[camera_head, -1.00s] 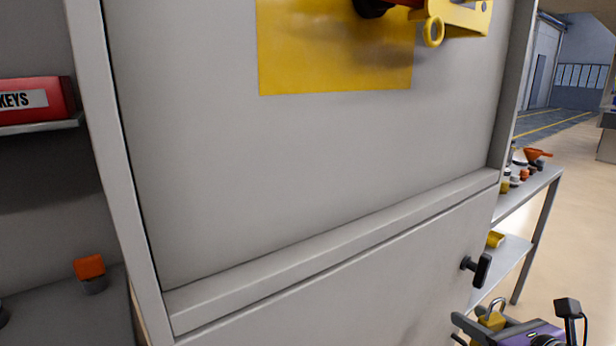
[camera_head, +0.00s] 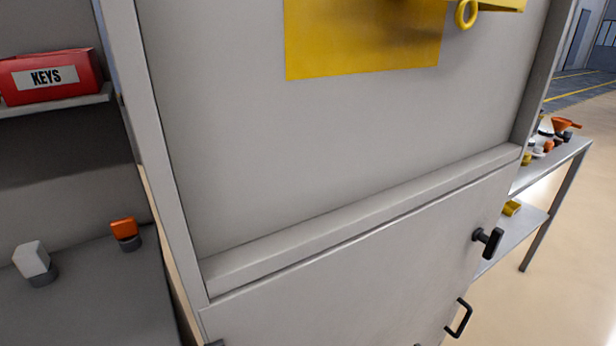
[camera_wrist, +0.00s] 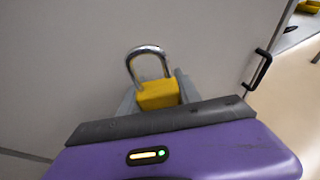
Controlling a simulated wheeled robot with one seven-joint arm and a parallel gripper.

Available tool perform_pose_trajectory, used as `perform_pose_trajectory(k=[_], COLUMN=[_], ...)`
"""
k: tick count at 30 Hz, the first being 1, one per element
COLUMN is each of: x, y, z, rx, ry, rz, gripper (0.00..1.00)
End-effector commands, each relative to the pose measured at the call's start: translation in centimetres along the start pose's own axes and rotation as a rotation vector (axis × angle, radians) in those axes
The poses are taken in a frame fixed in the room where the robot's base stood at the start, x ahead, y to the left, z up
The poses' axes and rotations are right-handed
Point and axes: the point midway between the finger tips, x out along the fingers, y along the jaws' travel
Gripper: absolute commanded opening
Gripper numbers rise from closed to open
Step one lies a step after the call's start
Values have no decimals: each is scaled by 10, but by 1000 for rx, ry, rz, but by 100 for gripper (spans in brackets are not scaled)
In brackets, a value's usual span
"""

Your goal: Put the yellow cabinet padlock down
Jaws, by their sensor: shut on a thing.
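The yellow padlock (camera_wrist: 158,96) with its silver shackle shows in the wrist view, just beyond the purple gripper housing. My gripper (camera_wrist: 156,88) is shut on the padlock's yellow body, with the grey fingers at its sides. The shackle points up in the picture, toward the grey cabinet door (camera_wrist: 60,70). Whether the padlock touches the door or any other surface cannot be told. In the head view neither my gripper nor the padlock can be made out.
The grey cabinet (camera_head: 330,170) fills the head view, with black handles (camera_head: 488,241) at right. At left a red KEYS box (camera_head: 52,76) sits on a shelf above a grey surface (camera_head: 80,310) with orange and white knobs. A side table (camera_head: 560,165) stands at right.

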Motion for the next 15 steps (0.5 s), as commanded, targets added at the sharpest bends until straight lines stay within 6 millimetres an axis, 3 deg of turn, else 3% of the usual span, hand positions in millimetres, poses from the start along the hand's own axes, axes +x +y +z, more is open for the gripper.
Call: perform_pose_trajectory(k=[3, 15], x=[-12, -46], y=[2, 13], z=[7, -9], rx=[22, 72], ry=[-2, 13], rz=[-37, -184], gripper=[0, 0])
